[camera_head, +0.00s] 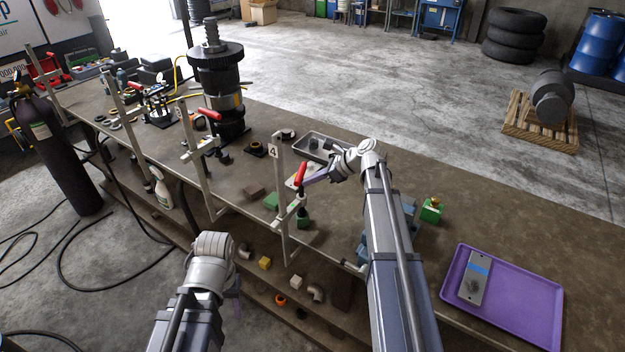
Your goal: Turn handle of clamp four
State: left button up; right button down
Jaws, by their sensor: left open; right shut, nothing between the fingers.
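Clamp four (282,215) is a pale bar clamp with a "4" label at its top, fixed upright at the near edge of the workbench. Its red handle (300,176) stands tilted at the clamp's right side. My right gripper (312,178) is shut with nothing held. My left gripper (236,298) is open, low in front of the bench and well away from the clamp. Its fingers are partly hidden behind its own wrist.
The workbench (440,210) holds a grey metal tray (322,145) behind the clamp and a purple tray (537,310) at the right. Another red-handled clamp (207,165) stands to the left, before a tall dark gear shaft (218,75). A lower shelf carries small fittings.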

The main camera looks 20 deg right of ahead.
aim_at(298, 183)
jog(key=a+m+t+h, duration=0.1)
jog(key=m, duration=0.1)
jog(key=a+m+t+h, duration=0.1)
jog(key=m+h, duration=0.1)
jog(key=shift+a+m+t, duration=0.4)
jog(key=shift+w+a, duration=0.1)
jog(key=shift+a, duration=0.45)
dwell(0.3)
jog(key=shift+s+f, duration=0.1)
jog(key=shift+s, duration=0.1)
jog(key=s+a+f+p+v, duration=0.1)
jog(key=p+v, duration=0.4)
jog(key=v, duration=0.7)
jog(key=shift+s+f+p, duration=0.3)
jog(key=shift+s, duration=0.4)
